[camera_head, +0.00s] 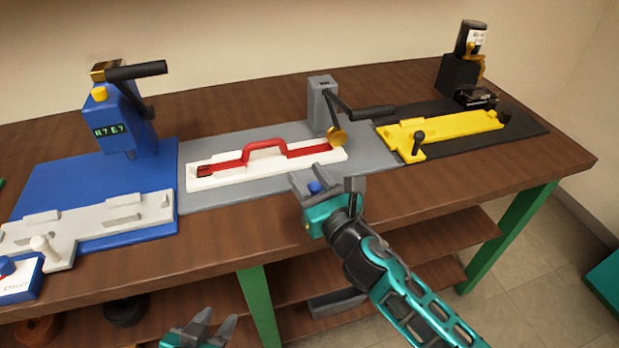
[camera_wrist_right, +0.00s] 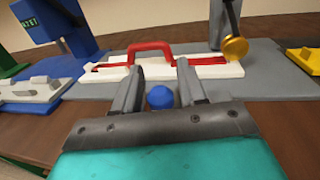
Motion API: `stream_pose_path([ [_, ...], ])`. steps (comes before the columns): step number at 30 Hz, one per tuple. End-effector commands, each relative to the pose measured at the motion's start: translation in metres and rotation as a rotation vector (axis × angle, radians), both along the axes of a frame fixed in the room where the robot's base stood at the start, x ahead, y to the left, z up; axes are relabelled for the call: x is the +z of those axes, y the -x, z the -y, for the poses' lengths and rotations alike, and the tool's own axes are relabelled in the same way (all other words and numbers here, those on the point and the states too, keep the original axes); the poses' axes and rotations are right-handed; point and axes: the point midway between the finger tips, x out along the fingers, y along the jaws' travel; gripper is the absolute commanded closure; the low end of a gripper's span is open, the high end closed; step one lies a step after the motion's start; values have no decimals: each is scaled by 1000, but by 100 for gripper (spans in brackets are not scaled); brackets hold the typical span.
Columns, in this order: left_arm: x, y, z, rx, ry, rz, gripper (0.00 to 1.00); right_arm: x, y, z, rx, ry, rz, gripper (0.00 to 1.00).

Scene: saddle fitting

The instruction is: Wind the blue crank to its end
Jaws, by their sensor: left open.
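The blue station's crank (camera_head: 136,71) has a black handle on a brass hub at the top of a blue post (camera_head: 117,122). The handle points right, and a small display reading roughly A7 E7 sits below. My right gripper (camera_head: 318,184) is over the front table edge, right of the blue station and well away from the crank. Its fingers are shut on a small blue-topped piece (camera_wrist_right: 160,97), whose lower part is hidden. My left gripper (camera_head: 208,328) is open and empty at the bottom, below the table edge, and far from the crank.
The blue base (camera_head: 60,190) carries a grey fixture (camera_head: 105,219). A grey station holds a white plate (camera_head: 225,178) with a red handle (camera_head: 265,148); its own crank (camera_head: 370,112) has a black handle. A yellow fixture (camera_head: 450,130) stands at right. A labelled box (camera_head: 20,284) sits front left.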

Motion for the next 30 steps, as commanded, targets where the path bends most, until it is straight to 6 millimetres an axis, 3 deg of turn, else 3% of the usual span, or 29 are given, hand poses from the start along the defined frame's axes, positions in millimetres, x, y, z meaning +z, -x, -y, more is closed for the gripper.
stream_pose_path([
  [2, 0, 0, 0, 0, 0, 0, 57, 0, 0, 0, 0, 0, 0, 67],
  [12, 0, 0, 0, 0, 0, 0, 57, 0, 0, 0, 0, 0, -1, 99],
  [23, 1, 0, 0, -1, 1, 0, 57, 1, 1, 2, 43, 4, 3, 100],
  [30, 1, 0, 1, -1, 0, -1, 57, 0, 5, 6, 185, 8, 4, 100],
])
